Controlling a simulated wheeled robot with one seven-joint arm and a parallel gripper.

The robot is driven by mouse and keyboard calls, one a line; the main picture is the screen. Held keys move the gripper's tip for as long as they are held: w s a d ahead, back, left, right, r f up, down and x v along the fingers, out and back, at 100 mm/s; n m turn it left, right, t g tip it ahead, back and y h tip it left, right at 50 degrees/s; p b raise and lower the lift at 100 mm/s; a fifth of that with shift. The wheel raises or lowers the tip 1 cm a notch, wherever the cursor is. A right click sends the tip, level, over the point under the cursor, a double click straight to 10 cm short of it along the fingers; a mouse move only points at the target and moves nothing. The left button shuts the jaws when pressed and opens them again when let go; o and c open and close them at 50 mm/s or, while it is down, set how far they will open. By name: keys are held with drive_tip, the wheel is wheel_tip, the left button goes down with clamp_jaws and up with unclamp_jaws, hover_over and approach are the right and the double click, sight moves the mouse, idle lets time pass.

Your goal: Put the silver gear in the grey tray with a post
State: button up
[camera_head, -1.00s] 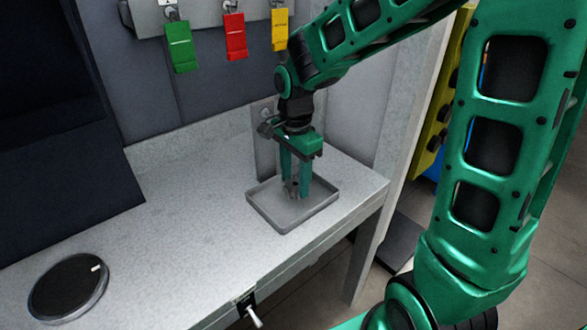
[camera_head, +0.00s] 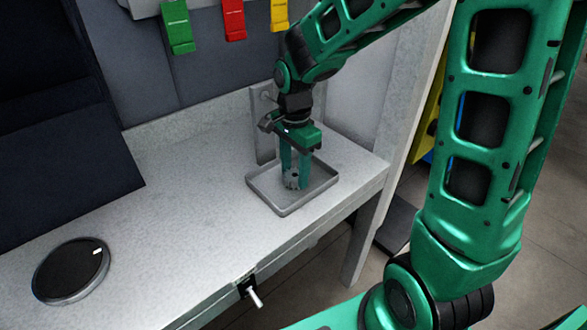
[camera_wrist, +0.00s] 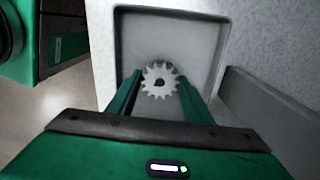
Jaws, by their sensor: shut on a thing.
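The silver gear (camera_wrist: 160,80) shows in the wrist view as a toothed disc with a dark centre, between my two green fingers. My gripper (camera_head: 292,186) is shut on it, pointing down inside the outline of the grey tray (camera_head: 284,212). In the head view the gear (camera_head: 291,181) is small and partly covered by the fingers. The tray (camera_wrist: 121,45) lies behind the gear in the wrist view. No post can be made out apart from the gear. I cannot tell whether the gear touches the tray floor.
The tray sits near the right end of the grey bench (camera_head: 190,215). A round dark disc (camera_head: 70,270) lies at the bench's left. Green (camera_head: 178,28), red (camera_head: 233,20) and yellow (camera_head: 279,14) tags hang on the back wall. The bench middle is clear.

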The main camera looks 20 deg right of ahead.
sight(295, 175)
drive_tip(key=shift+f, duration=0.1)
drive_tip(key=o, duration=1.8)
drive_tip(key=shift+r, duration=3.45)
drive_tip(key=s+d+n, duration=0.3)
drive_tip(key=s+d, duration=0.2)
drive_tip(key=s, duration=0.2)
drive_tip(key=s+d+n, duration=0.2)
drive_tip(key=s+d, duration=0.4)
drive_tip(key=s, duration=0.2)
drive_tip(key=s+d+n, duration=0.3)
drive_tip(key=s+d, duration=0.3)
drive_tip(key=s, duration=0.2)
drive_tip(key=shift+s+d+r+n, duration=0.2)
drive_tip(key=shift+d+r+n, duration=0.05)
drive_tip(key=shift+r+n, duration=0.1)
